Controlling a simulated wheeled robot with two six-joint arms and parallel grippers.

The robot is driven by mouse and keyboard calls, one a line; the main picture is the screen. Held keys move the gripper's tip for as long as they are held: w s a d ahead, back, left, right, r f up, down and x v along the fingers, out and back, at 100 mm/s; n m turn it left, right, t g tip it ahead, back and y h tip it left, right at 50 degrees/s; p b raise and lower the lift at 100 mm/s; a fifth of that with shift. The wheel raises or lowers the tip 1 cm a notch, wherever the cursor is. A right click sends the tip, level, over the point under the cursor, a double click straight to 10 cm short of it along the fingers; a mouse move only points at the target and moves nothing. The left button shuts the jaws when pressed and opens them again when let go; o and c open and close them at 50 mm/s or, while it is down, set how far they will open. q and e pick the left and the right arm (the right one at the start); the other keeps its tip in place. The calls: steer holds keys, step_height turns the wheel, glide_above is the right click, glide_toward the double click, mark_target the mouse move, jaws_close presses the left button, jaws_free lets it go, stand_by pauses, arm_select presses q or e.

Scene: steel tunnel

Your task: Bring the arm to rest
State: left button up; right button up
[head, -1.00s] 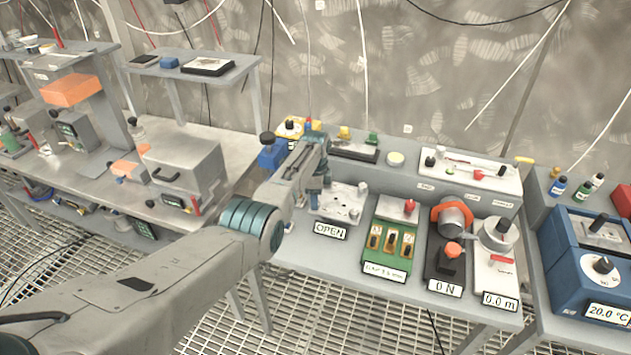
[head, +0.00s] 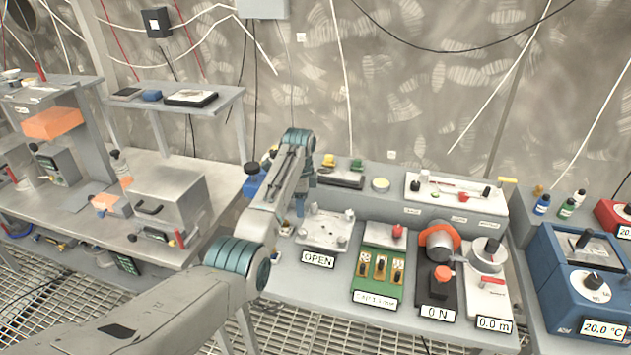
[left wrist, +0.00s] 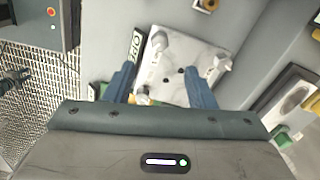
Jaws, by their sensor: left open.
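My left arm reaches in from the lower left of the head view. Its gripper (head: 299,208) points down over the bench, by the left edge of a light plate fixture (head: 325,232) labelled OPEN. The gripper is partly hidden by my own wrist. In the left wrist view the two blue fingers (left wrist: 162,88) are apart. The plate (left wrist: 178,68) shows between and beyond them, with nothing held. My right gripper is in neither view.
Right of the plate are a green switch box (head: 385,262), a 0 N device (head: 438,285) and a 0.0 m device (head: 490,290). A blue 20.0 °C unit (head: 560,275) stands at far right. A grey box (head: 165,195) sits on the left bench.

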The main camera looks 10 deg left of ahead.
arm_select(q)
steer(key=shift+f, duration=0.1)
steer(key=s+a+f+n+t, duration=0.15)
steer(key=s+f+n, duration=0.25)
steer(key=s+f, duration=0.55)
steer(key=s+a+f+n, duration=0.35)
steer(key=s+f, duration=0.35)
steer(key=s, duration=0.5)
steer(key=s+r+n+t, duration=0.1)
steer(key=s+r+n, duration=0.3)
steer(key=s, duration=1.1)
steer(key=s+r+n+t, duration=0.1)
steer(key=s+r+n, duration=0.3)
steer(key=s, duration=1.1)
step_height(320, 180, down, 32)
steer(key=a+g+y+b, duration=0.1)
steer(key=a+b, duration=0.1)
steer(key=b, duration=0.1)
steer(key=s+f+b, duration=0.1)
steer(key=s+f, duration=0.8)
steer(key=f, duration=0.3)
steer(key=s+a+f+g+b, duration=0.1)
steer(key=s+f+b, duration=0.1)
steer(key=s+f, duration=0.7)
step_height(320, 180, down, 3)
steer(key=shift+s+a+f, duration=0.15)
steer(key=shift+s+a, duration=0.05)
steer(key=shift+s, duration=0.1)
